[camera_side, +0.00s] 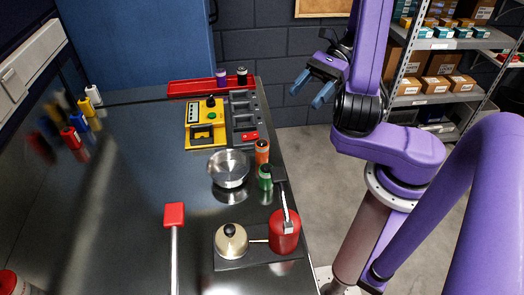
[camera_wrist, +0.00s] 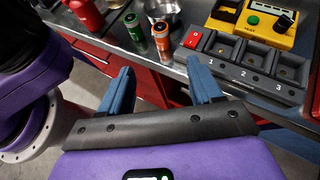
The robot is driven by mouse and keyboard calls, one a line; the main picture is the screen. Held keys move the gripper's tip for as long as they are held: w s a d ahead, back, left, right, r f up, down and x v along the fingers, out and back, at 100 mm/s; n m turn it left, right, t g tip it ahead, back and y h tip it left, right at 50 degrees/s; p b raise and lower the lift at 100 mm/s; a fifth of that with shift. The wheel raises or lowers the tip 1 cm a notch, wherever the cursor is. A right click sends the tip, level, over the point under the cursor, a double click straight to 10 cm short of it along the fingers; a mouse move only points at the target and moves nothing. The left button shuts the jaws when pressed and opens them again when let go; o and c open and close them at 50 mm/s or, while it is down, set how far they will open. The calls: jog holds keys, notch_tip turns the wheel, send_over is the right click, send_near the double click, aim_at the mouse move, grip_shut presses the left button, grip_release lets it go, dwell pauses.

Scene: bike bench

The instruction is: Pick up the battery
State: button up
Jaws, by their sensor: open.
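Several battery-like cylinders stand on the dark bench (camera_side: 130,190). An orange one (camera_side: 262,152) and a green one (camera_side: 265,178) are upright near its right edge, beside a metal bowl (camera_side: 229,168). A purple one (camera_side: 221,78) and a black one (camera_side: 241,77) stand at the red tray (camera_side: 190,87) at the far end. In the wrist view the green one (camera_wrist: 134,30) and the orange one (camera_wrist: 161,36) show beyond my fingers. My gripper (camera_side: 311,91) is open and empty, raised off the bench's right side, apart from all of them.
A grey holder with numbered slots (camera_side: 244,118) and a yellow tester (camera_side: 206,122) lie past the bowl. A red extinguisher-like canister (camera_side: 284,233), a small pot (camera_side: 232,241) and a red-headed hammer (camera_side: 174,215) are nearer. Shelving (camera_side: 437,44) stands at right. The bench middle is clear.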

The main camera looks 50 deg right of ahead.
send_near(264, 142)
jog(key=x, duration=0.5)
jog(key=shift+f, duration=0.5)
jog(key=shift+r+x, duration=0.15)
jog(key=shift+x, duration=0.8)
jog(key=shift+r+x, duration=0.2)
jog(key=shift+x, duration=1.65)
jog(key=shift+r, duration=0.1)
jog(key=c, duration=1.1)
